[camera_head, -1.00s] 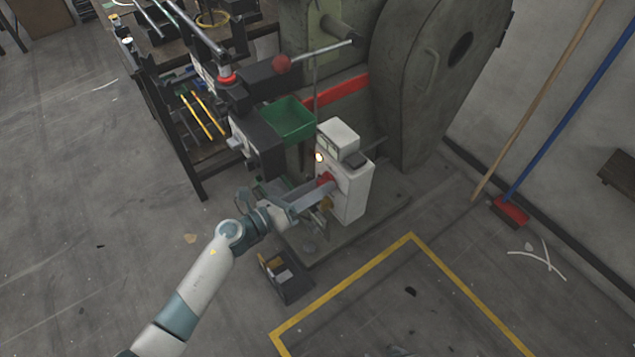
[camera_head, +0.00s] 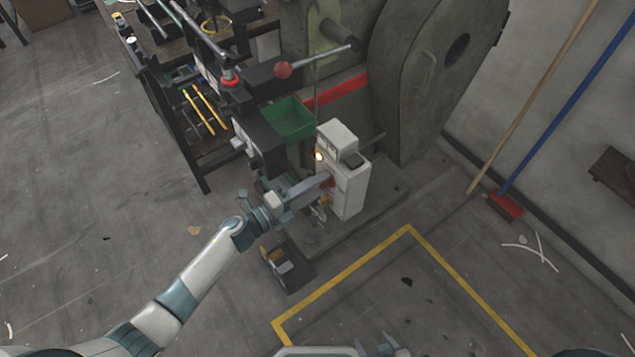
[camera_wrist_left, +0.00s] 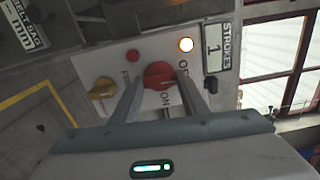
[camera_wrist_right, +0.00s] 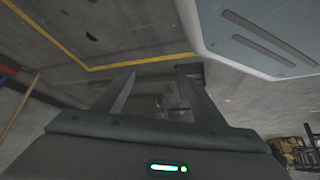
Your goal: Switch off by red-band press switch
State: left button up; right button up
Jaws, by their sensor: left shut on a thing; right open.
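The press with the red band (camera_head: 348,90) stands at the back, with a white switch box (camera_head: 352,192) low in front of it. In the left wrist view the box face shows a red rotary knob (camera_wrist_left: 158,74) between ON and OFF lettering, and a lit lamp (camera_wrist_left: 186,45). My left gripper (camera_wrist_left: 161,82) is shut on the red knob, one finger on each side. In the head view the left gripper (camera_head: 326,181) hides most of the knob. My right gripper (camera_wrist_right: 158,76) is open and empty, away from the box; it shows at the bottom of the head view (camera_head: 382,347).
A green bin (camera_head: 290,120) and a lever with a red ball (camera_head: 283,70) are above the box. A dark open box (camera_head: 290,272) is on the floor. Floor right of it is mostly clear.

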pick_arm(q)
jog(key=shift+n, duration=0.4)
pick_arm(e)
jog(key=shift+s+d+f, duration=0.3)
jog(key=shift+s+d, duration=0.05)
jog(key=shift+s, duration=0.25)
pick_arm(q)
jog(key=o, duration=1.1)
jog(key=shift+c, duration=0.2)
